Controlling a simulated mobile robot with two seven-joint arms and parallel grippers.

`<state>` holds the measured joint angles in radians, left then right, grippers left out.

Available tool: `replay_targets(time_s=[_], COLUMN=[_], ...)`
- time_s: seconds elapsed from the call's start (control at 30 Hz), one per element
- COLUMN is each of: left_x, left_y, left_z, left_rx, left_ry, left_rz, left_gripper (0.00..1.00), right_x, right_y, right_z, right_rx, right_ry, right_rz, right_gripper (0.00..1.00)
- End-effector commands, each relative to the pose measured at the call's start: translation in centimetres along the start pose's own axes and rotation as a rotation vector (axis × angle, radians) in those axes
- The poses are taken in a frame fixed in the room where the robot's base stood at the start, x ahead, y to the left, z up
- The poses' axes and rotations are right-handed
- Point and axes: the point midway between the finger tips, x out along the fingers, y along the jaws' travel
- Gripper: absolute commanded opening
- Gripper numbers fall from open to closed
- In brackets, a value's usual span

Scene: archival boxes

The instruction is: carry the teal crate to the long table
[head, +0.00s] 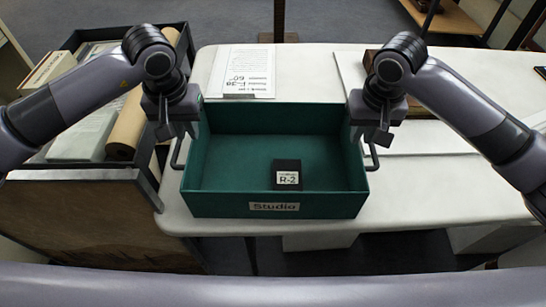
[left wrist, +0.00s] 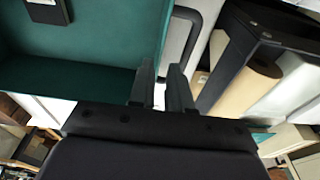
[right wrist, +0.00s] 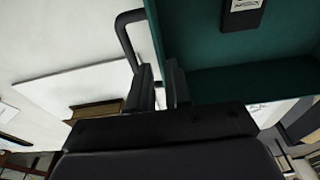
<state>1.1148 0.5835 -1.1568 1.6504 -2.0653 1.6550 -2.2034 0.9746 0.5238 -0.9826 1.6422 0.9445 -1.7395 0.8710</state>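The teal crate (head: 215,205) is upright at the near edge of a white table (head: 420,180), labelled "Studio" on its front. I cannot tell whether it rests on the top or is just clear of it. A small black box (head: 288,172) marked R-2 lies inside. Grey loop handles (head: 178,155) stick out from the crate's sides. The fingertips are partly hidden in the head view.
At left, a dark-framed cart (head: 150,185) holding a cardboard tube (head: 128,125) and papers stands close to the crate. A printed sheet (head: 243,72) lies behind the crate. A white board (head: 440,130) and a brown item (head: 370,60) lie to the right.

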Motion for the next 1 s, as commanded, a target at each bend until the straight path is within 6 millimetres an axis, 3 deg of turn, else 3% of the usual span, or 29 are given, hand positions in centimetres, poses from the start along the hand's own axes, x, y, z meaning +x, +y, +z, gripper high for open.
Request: replay_targets(time_s=[0.23, 0.7, 1.0], left_x=[0.8, 6.7, 7.1], left_y=[0.1, 0.1, 0.1], left_z=[0.1, 0.1, 0.0], left_rx=[-0.003, -0.003, -0.003], left_ry=[-0.003, -0.002, 0.0], left_rz=[0.003, 0.005, 0.004], left_gripper=[0.18, 0.18, 0.18], right_x=[0.9, 6.7, 7.2], right_y=[0.0, 0.0, 0.0], right_z=[0.1, 0.0, 0.0], right_rx=[0.0, 0.001, 0.0], right_ry=[-0.002, -0.001, 0.0], right_rz=[0.0, -0.001, -0.001], right_gripper=[0.18, 0.18, 0.18])
